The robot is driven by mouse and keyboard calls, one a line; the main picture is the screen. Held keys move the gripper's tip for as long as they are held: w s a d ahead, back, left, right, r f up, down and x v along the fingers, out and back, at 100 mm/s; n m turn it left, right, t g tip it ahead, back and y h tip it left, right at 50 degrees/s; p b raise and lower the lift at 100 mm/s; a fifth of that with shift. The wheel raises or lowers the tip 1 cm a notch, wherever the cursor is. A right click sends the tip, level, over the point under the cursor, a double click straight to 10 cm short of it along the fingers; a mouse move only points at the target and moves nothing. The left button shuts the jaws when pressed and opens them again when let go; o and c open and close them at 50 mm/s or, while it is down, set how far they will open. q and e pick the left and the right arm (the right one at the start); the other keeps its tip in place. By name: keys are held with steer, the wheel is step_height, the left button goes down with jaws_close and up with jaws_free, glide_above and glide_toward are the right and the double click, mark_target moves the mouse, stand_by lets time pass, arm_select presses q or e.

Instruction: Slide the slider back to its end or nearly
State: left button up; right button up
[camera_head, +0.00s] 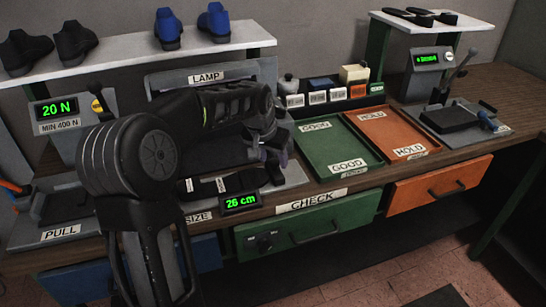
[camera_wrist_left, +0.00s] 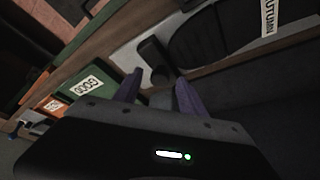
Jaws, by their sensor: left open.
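The size gauge's pale plate (camera_head: 296,177) lies on the bench behind the 26 cm display (camera_head: 240,202). Dark labelled pieces (camera_head: 233,184) lie on it. In the left wrist view a dark block with a round knob (camera_wrist_left: 153,58), which looks like the slider, stands on the plate beside a dark sole-shaped piece (camera_wrist_left: 205,40). My left gripper (camera_head: 275,156) is open over the gauge's right part, and its purple fingers also show in the left wrist view (camera_wrist_left: 157,88). The block appears just beyond the fingertips; I cannot tell if they touch. My arm hides part of the gauge. My right gripper is not in view.
The lamp panel (camera_head: 205,76) stands behind my left arm. A green tray (camera_head: 338,166) and an orange tray (camera_head: 408,145) lie to the right. Small containers (camera_head: 320,87) stand behind. A white shelf with shoes (camera_head: 130,57) overhangs the back left.

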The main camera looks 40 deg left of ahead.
arm_select(q)
steer(key=shift+f, duration=0.1)
steer(key=shift+c, duration=0.5)
jaws_close()
stand_by(0.9)
